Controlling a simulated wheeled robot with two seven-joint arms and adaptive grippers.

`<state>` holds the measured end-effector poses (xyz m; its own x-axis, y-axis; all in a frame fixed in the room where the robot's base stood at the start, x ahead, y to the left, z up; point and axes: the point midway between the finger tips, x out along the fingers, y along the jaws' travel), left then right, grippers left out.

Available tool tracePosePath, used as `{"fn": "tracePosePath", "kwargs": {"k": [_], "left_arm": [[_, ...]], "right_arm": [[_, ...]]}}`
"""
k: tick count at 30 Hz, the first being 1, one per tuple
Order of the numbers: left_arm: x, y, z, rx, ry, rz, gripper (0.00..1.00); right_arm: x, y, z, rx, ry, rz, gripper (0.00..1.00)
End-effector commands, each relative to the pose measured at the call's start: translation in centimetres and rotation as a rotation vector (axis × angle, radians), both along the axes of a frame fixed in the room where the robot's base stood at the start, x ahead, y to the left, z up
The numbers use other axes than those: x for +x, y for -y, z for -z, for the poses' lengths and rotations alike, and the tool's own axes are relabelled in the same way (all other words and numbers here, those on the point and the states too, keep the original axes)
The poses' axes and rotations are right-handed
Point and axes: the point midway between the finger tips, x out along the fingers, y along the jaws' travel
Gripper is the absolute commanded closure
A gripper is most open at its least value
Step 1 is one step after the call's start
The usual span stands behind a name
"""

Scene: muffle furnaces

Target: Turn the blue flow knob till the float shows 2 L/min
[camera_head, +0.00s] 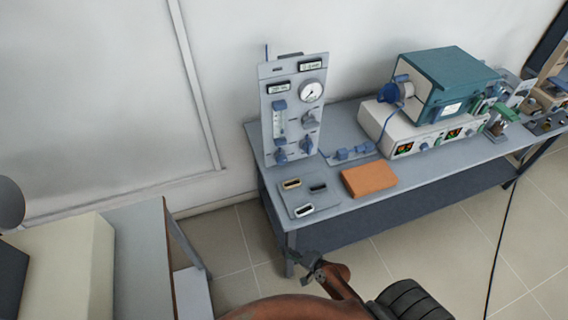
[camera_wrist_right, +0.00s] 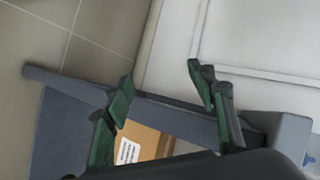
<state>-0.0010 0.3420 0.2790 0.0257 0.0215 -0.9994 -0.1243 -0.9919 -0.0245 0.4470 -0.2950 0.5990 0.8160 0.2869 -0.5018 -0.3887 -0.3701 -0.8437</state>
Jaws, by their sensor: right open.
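A grey upright gas panel (camera_head: 268,95) stands at the left back of the bench. Its flow tube (camera_head: 279,122) is on its left side, with a blue knob (camera_head: 280,156) below it. The float and scale are too small to read. A round gauge (camera_head: 311,91) and other blue knobs (camera_head: 308,119) are on its right side. My right gripper (camera_head: 312,266) is open and empty, in front of the bench's front left corner and well apart from the panel. Its two green-padded fingers show spread in the wrist view (camera_wrist_right: 165,88). My left gripper is out of view.
The bench (camera_head: 350,207) carries a tray (camera_head: 318,203) with small parts, an orange-brown block (camera_head: 369,179), and a teal furnace (camera_head: 449,75) on a white controller (camera_head: 408,152). A second table (camera_head: 138,250) stands at left. A labelled cardboard box (camera_wrist_right: 150,143) shows in the wrist view.

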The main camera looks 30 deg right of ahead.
Motion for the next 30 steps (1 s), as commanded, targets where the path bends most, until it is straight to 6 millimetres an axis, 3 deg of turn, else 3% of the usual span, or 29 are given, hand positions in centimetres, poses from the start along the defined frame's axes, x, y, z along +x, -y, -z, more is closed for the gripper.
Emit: {"fn": "tracePosePath", "kwargs": {"k": [1,3,6,9,12,18,26,30], "left_arm": [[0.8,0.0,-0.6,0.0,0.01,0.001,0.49],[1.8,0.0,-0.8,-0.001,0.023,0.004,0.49],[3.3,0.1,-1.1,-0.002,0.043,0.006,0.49],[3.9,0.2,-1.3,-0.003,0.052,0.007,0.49],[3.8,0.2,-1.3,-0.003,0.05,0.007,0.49],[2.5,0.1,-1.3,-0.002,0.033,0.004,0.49],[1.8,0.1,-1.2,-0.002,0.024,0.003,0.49],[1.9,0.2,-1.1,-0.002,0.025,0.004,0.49]], "right_arm": [[2.3,-1.0,-5.9,0.103,0.076,0.016,0.49],[4.5,-2.0,-12.1,0.262,0.157,0.048,0.49],[7.0,-2.2,-19.3,0.519,0.248,0.126,0.49],[9.2,-0.4,-23.7,0.796,0.305,0.252,0.49],[11.3,3.4,-25.4,1.086,0.334,0.433,0.49],[13.2,9.4,-25.0,1.51,0.34,0.737,0.49],[14.2,11.7,-24.0,1.671,0.33,0.864,0.49],[16.2,12.1,-24.1,1.671,0.331,0.862,0.49]]}}
